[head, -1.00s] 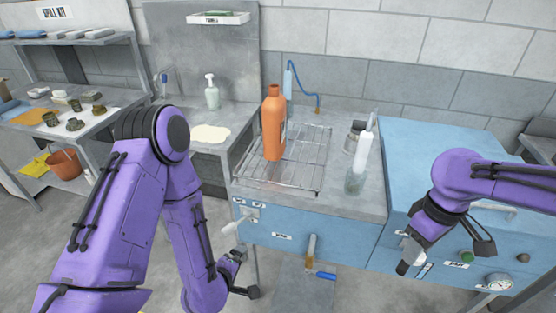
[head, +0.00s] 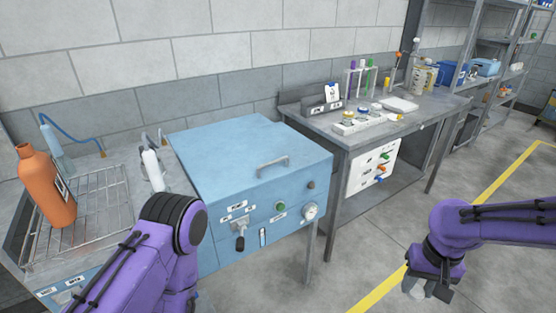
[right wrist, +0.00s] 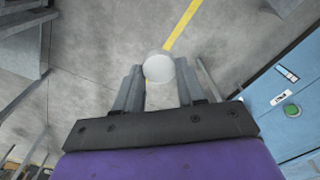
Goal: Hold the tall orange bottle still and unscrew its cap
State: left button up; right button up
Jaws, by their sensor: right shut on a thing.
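My right gripper (head: 428,283) is far to the right of the bottle, over open floor. In the right wrist view, my right gripper (right wrist: 160,80) is shut on a round white cap-like thing (right wrist: 158,67). A bit of this white cap (head: 418,291) also shows below the fingers in the head view. My left arm reaches across the lower left, but its gripper is out of frame.
The wire rack (head: 100,206) lies on a grey bench beside a white-topped bottle (head: 152,168). A blue cabinet (head: 235,150) with knobs stands in the middle. A grey table (head: 425,112) holds tubes and small jars. The floor at right is clear, with a yellow line (head: 500,189).

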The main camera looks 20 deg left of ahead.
aim_at(39, 175)
jog(key=z, duration=1.8)
jog(key=k, duration=2)
jog(key=u, duration=2.55)
